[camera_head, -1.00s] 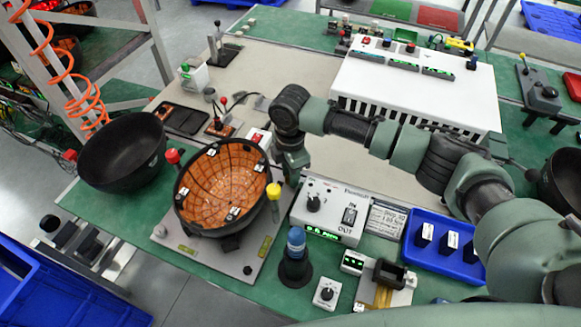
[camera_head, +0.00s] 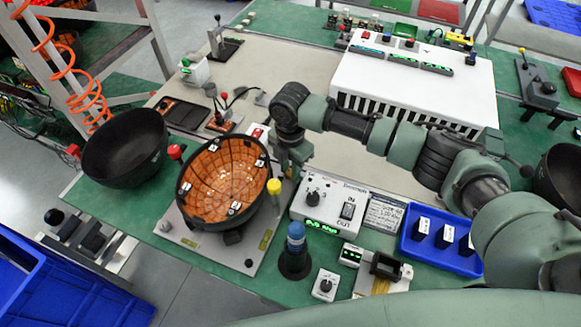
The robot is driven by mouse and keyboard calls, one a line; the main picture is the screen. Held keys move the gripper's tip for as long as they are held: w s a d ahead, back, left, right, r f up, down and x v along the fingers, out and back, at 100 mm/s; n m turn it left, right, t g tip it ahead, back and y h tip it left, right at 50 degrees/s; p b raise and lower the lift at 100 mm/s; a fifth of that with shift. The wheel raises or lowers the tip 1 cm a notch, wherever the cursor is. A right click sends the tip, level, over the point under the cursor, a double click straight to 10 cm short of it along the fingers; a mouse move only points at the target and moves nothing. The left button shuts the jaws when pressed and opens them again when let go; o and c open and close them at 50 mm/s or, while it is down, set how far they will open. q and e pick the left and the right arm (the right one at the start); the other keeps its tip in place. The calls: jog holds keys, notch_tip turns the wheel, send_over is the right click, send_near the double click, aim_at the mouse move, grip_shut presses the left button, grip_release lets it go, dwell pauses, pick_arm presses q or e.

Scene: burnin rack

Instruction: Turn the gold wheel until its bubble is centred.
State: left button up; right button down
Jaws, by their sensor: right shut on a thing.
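My right gripper (camera_head: 289,168) points down at the right rim of the dark bowl (camera_head: 183,202) lined with orange tiles. Its jaws are shut, but the fingertips and what they hold are mostly hidden behind the yellow-topped post and bowl rim. I cannot make out the gold wheel; it appears hidden at the gripper. The bowl stands on a grey plate (camera_head: 213,256). A yellow-green bubble vial (camera_head: 265,239) lies along the plate's right edge and another vial (camera_head: 189,242) at its front left. Both are too small to read the bubbles. My left gripper is out of view.
A yellow-topped post (camera_head: 274,187) and a red knob (camera_head: 176,152) flank the bowl. A black empty bowl (camera_head: 122,148) stands left. A white instrument box (camera_head: 329,211), a blue-topped device (camera_head: 295,244) and a blue tray (camera_head: 420,251) stand right.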

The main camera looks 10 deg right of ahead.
aim_at(290, 172)
jog(key=c, duration=1.1)
grip_release()
jog(key=shift+c, duration=0.2)
jog(key=shift+r, duration=0.15)
notch_tip(290, 172, up, 8)
jog(key=shift+f+b, duration=0.2)
jog(key=shift+b, duration=0.4)
